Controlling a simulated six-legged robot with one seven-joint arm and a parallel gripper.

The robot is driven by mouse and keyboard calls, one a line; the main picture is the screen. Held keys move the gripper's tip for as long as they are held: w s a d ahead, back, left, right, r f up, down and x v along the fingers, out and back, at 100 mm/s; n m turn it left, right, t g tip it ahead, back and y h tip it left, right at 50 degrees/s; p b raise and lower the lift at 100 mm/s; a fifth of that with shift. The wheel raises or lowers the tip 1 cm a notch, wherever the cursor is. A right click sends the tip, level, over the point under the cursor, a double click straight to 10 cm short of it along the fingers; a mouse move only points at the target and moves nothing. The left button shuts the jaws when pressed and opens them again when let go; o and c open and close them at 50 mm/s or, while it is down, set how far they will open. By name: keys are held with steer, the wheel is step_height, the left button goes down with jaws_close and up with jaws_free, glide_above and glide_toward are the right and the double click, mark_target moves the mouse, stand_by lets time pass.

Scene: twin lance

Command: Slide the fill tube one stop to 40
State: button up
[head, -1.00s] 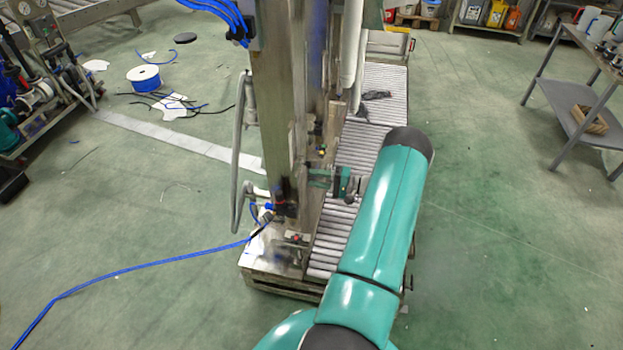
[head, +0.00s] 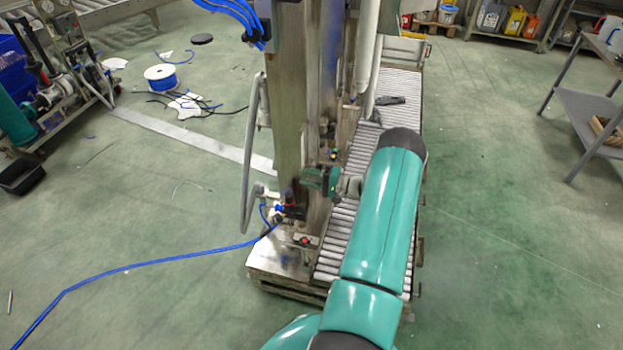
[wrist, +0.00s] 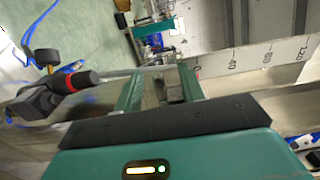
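My gripper (head: 322,181) is beside the metal column (head: 290,120) in the head view, low on its right face. In the wrist view its two green fingers (wrist: 160,88) stand apart, with a grey-brown piece between them. I cannot tell whether they grip it. A pale scale plate (wrist: 265,60) with black numbers, 40 and 120 among them, runs to the right of the fingers. Pale vertical tubes (head: 364,50) hang right of the column in the head view. I cannot tell which is the fill tube, and its stop is not clear.
A black knob with a red ring (wrist: 72,82) lies left of the fingers. A roller conveyor (head: 395,90) runs behind my arm. A blue hose (head: 150,265) crosses the floor to the column base. Open green floor lies at right, before a grey table (head: 590,110).

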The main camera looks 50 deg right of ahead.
jaws_close()
steer(key=shift+r, duration=0.1)
steer(key=shift+r, duration=1.95)
jaws_free()
steer(key=shift+s, duration=0.1)
